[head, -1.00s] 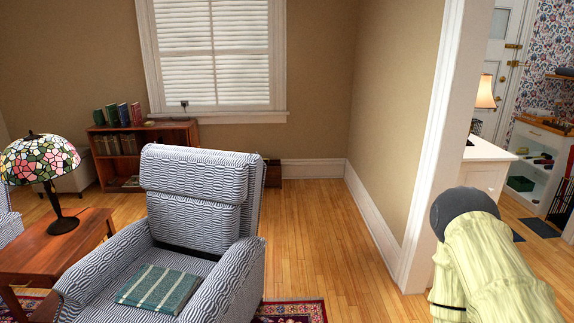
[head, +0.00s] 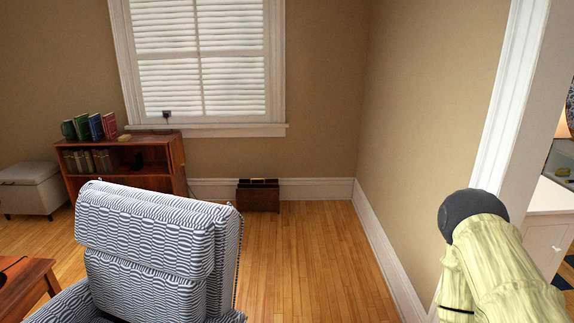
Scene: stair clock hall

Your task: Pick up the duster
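I cannot make out a duster in the head view. My arm, in a pale yellow cover with a dark rounded joint, shows at the lower right. My gripper is outside the picture, so its fingers and anything in them are hidden.
A striped armchair (head: 150,250) stands close at the lower left, beside a wooden table (head: 22,290). A low bookcase (head: 120,170) with books, a grey storage stool (head: 32,190) and a dark wooden box (head: 258,195) line the back wall. Wood floor (head: 310,260) is clear right of the armchair.

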